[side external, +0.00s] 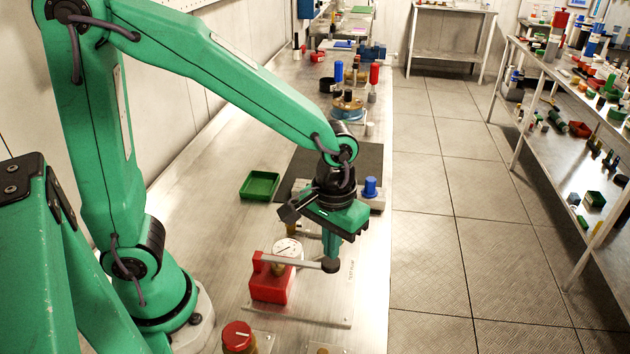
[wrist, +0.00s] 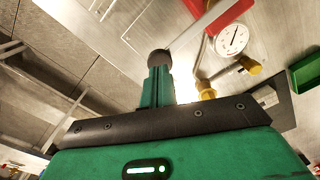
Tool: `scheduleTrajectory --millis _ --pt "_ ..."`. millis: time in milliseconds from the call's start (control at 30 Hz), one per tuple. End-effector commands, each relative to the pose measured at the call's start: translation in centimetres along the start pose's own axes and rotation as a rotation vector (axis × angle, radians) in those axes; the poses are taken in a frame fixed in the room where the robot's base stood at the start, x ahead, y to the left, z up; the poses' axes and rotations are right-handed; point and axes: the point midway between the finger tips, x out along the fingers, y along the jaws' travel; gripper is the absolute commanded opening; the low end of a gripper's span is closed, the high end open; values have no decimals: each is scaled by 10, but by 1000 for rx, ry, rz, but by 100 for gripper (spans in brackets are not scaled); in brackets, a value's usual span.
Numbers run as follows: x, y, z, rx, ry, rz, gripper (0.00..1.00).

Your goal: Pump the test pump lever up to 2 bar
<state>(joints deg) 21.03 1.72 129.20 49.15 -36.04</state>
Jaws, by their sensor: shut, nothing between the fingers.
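The test pump has a red body (side external: 271,281) on a plate at the bench's front right. Its round white gauge (side external: 288,251) also shows in the wrist view (wrist: 232,40), but the needle's value is too small to read. The grey lever (side external: 298,262) runs roughly level to the right and ends in a black knob (side external: 330,265). My gripper (side external: 331,250) points down, shut and empty, with its tips right above the knob. In the wrist view the green fingers end at the knob (wrist: 159,62); they look to be touching it, though the contact itself is hidden.
A green tray (side external: 260,186) and a dark mat (side external: 345,165) lie behind the pump. A blue-capped part (side external: 371,188) stands behind my gripper at the bench edge. A red-capped part (side external: 237,338) stands in front. The aisle floor at right is clear.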

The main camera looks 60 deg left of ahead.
Motion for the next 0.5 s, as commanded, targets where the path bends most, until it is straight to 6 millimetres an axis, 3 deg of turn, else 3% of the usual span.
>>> scheduleTrajectory --millis 500 --pt "-5 0 -1 0 3 2 0"
